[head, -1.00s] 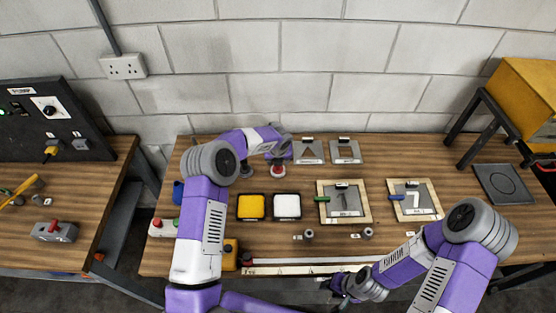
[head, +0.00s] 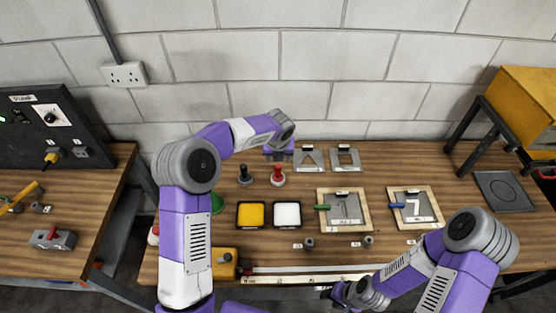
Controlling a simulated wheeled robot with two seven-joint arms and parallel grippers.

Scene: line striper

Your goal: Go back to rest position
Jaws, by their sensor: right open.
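My left arm reaches up over the left part of the wooden bench. Its gripper (head: 278,155) is above the back of the bench, beyond a red-knobbed stamp (head: 278,175). The wrist hides most of that gripper, so I cannot see whether its fingers are apart. It is clear of the stamp. My right gripper (head: 340,293) is open at the front edge of the bench, low in the picture, with nothing seen between its fingers.
A dark-knobbed stamp (head: 245,174), a yellow pad (head: 251,214) and a white pad (head: 287,214) are on the bench. Stencil boards (head: 416,209) lie to the right. Metal plates (head: 345,159) stand at the back. A ruler strip (head: 310,279) runs along the front.

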